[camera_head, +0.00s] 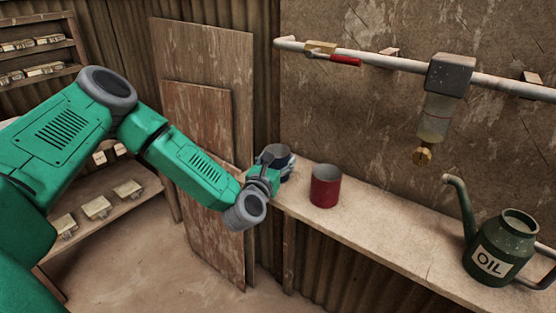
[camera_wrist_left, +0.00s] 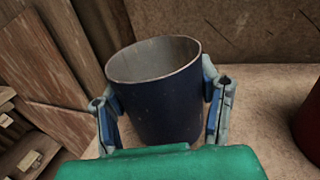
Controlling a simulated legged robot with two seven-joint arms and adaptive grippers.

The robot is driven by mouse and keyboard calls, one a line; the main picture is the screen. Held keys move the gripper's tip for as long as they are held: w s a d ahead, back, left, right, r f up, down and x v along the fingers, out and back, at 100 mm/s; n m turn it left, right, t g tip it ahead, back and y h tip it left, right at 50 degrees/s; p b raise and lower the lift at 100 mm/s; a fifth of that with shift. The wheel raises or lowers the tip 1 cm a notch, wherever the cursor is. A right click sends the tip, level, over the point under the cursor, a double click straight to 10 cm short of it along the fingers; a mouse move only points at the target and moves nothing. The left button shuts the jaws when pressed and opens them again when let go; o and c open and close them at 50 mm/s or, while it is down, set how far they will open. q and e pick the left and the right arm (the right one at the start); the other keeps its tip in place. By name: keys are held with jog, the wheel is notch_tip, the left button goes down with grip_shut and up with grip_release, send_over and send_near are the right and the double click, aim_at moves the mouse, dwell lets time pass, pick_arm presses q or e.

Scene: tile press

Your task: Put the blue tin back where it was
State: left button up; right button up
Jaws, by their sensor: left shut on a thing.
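The blue tin (camera_wrist_left: 160,105) is dark blue, open at the top and looks empty inside in the left wrist view. My left gripper (camera_wrist_left: 165,100) has a finger on each side of it and is shut on it. In the head view the tin (camera_head: 275,151) is mostly hidden behind my left gripper (camera_head: 277,165), at the left end of the wooden shelf (camera_head: 380,225). The tin is about upright, tilted slightly in the wrist picture. I cannot tell whether its base touches the shelf. My right gripper is not in view.
A red tin (camera_head: 325,188) stands on the shelf just right of the blue one. A green oil can (camera_head: 492,252) stands at the right end. A pipe (camera_head: 400,70) with a red-handled valve (camera_head: 345,61) runs above. The shelf between red tin and oil can is clear.

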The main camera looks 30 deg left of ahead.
pick_arm(q)
jog(key=shift+a, duration=0.15)
jog(key=o, duration=1.3)
jog(key=shift+f, duration=0.1)
jog(key=shift+o, duration=0.2)
